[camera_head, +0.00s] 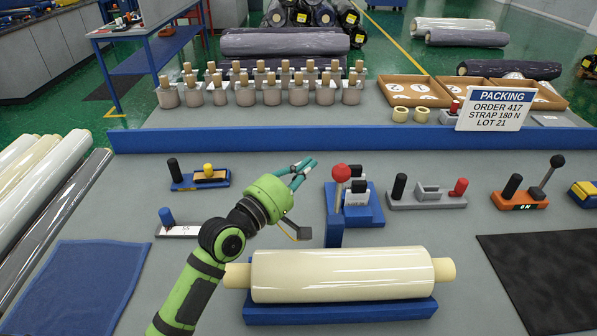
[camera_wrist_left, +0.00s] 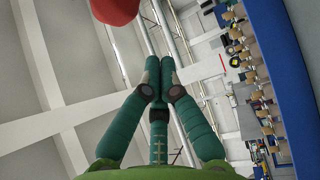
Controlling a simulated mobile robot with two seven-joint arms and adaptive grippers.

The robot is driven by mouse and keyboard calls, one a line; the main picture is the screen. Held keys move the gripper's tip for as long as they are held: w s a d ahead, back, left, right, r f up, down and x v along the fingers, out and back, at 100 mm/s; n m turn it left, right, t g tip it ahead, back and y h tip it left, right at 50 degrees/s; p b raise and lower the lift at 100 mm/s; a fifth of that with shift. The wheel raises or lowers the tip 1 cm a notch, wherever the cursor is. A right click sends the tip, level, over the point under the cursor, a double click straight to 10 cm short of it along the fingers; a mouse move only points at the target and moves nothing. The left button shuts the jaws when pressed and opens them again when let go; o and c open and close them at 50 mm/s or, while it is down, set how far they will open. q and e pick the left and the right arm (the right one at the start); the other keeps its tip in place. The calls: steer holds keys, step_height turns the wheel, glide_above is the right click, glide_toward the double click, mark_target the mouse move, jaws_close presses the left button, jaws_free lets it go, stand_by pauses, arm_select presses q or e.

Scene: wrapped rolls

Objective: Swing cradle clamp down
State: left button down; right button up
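A cream wrapped roll (camera_head: 342,274) lies in a blue cradle (camera_head: 340,312) at the front middle of the bench. Behind it stands a blue clamp block (camera_head: 335,233) with an upright lever topped by a red ball knob (camera_head: 341,172). The red knob also shows at the top edge of the left wrist view (camera_wrist_left: 114,10). My left gripper (camera_head: 312,164), green with teal fingers, is just left of the knob, apart from it. In the left wrist view its fingertips (camera_wrist_left: 160,64) meet, with nothing between them. My right gripper is not in view.
A blue rail (camera_head: 350,138) crosses the bench behind the tools. A grey fixture (camera_head: 427,193) and an orange switch (camera_head: 520,197) stand to the right. A black mat (camera_head: 550,275) lies front right, a blue cloth (camera_head: 80,285) front left. Several capped containers (camera_head: 270,92) stand behind the rail.

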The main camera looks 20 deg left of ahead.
mark_target(339, 191)
arm_select(q)
steer(key=d+p, duration=0.1)
steer(key=w+d+p, duration=0.1)
steer(key=d, duration=0.2)
steer(key=shift+w+p, duration=0.4)
